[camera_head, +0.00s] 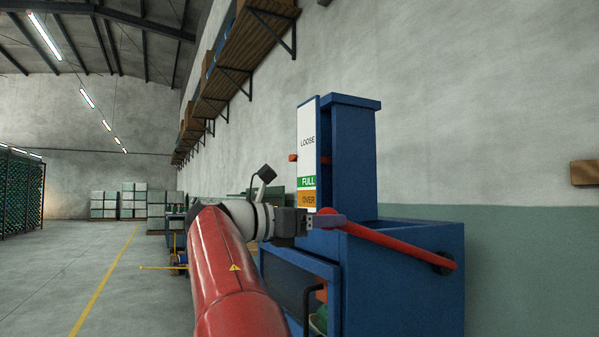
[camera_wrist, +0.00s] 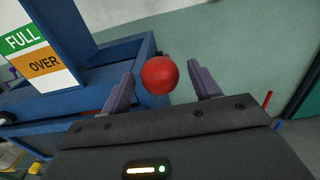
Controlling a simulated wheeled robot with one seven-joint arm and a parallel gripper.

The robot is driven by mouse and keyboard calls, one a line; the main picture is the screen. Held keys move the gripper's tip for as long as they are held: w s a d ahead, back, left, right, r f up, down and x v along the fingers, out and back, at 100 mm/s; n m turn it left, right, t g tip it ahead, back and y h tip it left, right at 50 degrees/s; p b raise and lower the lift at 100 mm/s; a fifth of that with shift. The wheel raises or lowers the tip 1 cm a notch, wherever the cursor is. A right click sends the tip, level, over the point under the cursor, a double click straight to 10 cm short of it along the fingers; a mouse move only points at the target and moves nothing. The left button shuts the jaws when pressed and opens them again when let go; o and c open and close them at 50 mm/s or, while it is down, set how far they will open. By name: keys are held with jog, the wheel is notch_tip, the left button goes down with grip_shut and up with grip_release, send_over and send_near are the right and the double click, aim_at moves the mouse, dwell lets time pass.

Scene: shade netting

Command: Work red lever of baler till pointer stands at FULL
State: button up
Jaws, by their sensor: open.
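The blue baler (camera_head: 410,300) stands against the wall at the right in the head view. Its red lever (camera_head: 390,241) slants from a dark pivot at the right up to my gripper (camera_head: 322,219). In the wrist view, the lever's round red knob (camera_wrist: 160,75) sits between the two fingers of my open gripper (camera_wrist: 163,84), with a gap on each side. The scale board (camera_head: 307,140) reads LOOSE, green FULL and orange OVER, top to bottom. The red pointer (camera_head: 293,157) is in the white part below LOOSE, above the green band.
A wooden shelf (camera_head: 232,62) runs along the wall above. Stacked crates (camera_head: 132,200) stand far back, and a rack of green netting (camera_head: 20,195) is at the far left. The floor (camera_head: 100,270) left of my arm is open, with a yellow line.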

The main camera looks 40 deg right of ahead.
jog(key=shift+p, duration=0.3)
dwell(0.5)
jog(key=c, duration=1.1)
jog(key=shift+o, duration=0.2)
notch_tip(320, 180, down, 12)
jog(key=a+g+h+b, duration=0.1)
jog(key=a+h+b, duration=0.1)
jog(key=b, duration=1.1)
jog(key=shift+w+r+h, duration=0.25)
jog(key=shift+h, duration=0.25)
jog(key=shift+a+r, duration=0.1)
